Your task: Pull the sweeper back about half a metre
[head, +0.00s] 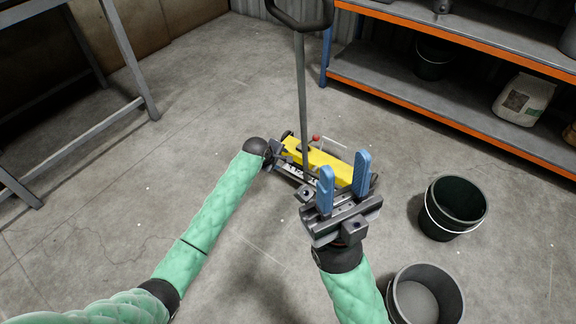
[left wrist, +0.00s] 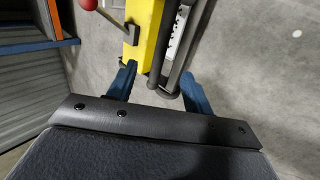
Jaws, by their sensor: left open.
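The sweeper has a yellow body (head: 322,163) and a tall grey handle pole (head: 302,90) with a black loop grip (head: 300,14) at the top. It stands on the concrete floor ahead of me. My left gripper (head: 281,156) is low by the left end of the body, near the foot of the pole. In the left wrist view its blue fingers (left wrist: 158,88) are open, with a dark bar (left wrist: 164,72) and the yellow body (left wrist: 146,30) showing between and beyond them. My right gripper (head: 344,185) is open and empty, its fingers overlapping the sweeper's right part in the picture.
A black bucket (head: 453,208) and a grey bucket (head: 427,296) stand at right. An orange-edged shelf (head: 455,120) runs along the back right. A metal-legged table (head: 125,60) is at the left. The floor (head: 110,190) on the left is clear.

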